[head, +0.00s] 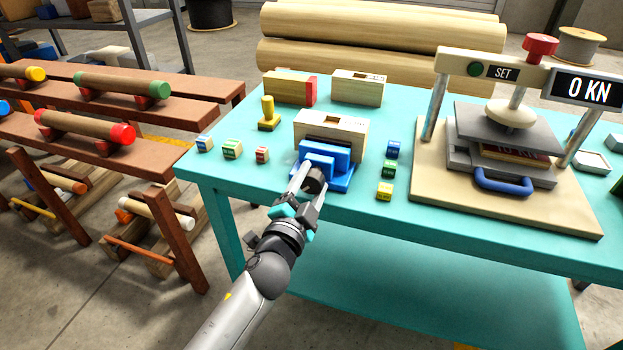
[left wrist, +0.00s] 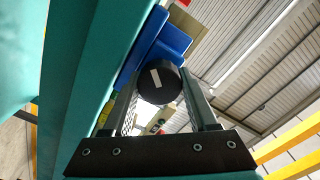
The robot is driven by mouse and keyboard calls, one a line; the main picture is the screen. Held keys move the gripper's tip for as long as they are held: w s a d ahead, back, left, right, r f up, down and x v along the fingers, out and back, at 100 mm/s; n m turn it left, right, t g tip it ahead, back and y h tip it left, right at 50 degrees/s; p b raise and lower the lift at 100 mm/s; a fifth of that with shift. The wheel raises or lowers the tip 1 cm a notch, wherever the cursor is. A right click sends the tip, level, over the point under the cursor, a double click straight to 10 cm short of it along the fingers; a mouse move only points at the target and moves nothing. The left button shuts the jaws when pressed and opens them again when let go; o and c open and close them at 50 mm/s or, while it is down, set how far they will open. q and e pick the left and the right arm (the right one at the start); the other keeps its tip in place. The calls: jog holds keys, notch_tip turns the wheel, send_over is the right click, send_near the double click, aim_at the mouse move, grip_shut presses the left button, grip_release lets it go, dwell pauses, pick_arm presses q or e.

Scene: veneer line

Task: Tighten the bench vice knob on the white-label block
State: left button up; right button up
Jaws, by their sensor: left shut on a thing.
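The blue bench vice (head: 326,160) stands near the front edge of the teal table. A pale wooden block (head: 318,123) sits in it; its label is too small to read. The vice's black knob (head: 316,180) faces the front. My left gripper (head: 308,178) is shut on the knob, one finger on each side. In the left wrist view the knob (left wrist: 160,80) shows end-on between the fingers, with a slanted white mark on its face. Blue vice parts (left wrist: 168,42) show behind it. My right gripper is not in view.
Small coloured cubes (head: 232,149) lie on both sides of the vice. A yellow peg stand (head: 268,115) and two wooden blocks (head: 358,88) stand behind. A press (head: 520,200) reading 0 KN fills the right. Wooden racks (head: 150,140) stand left.

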pick_arm(q)
jog(key=shift+m, duration=0.4)
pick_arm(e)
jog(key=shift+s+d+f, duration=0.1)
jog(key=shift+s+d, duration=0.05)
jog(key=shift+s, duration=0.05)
pick_arm(q)
jog(key=o, duration=1.4)
jog(key=shift+s, duration=0.1)
jog(key=shift+s+a, duration=0.15)
jog(key=shift+s, duration=0.1)
jog(key=p+v, duration=0.1)
jog(key=v, duration=1.3)
jog(key=shift+s+p, duration=0.25)
jog(key=shift+p, duration=0.05)
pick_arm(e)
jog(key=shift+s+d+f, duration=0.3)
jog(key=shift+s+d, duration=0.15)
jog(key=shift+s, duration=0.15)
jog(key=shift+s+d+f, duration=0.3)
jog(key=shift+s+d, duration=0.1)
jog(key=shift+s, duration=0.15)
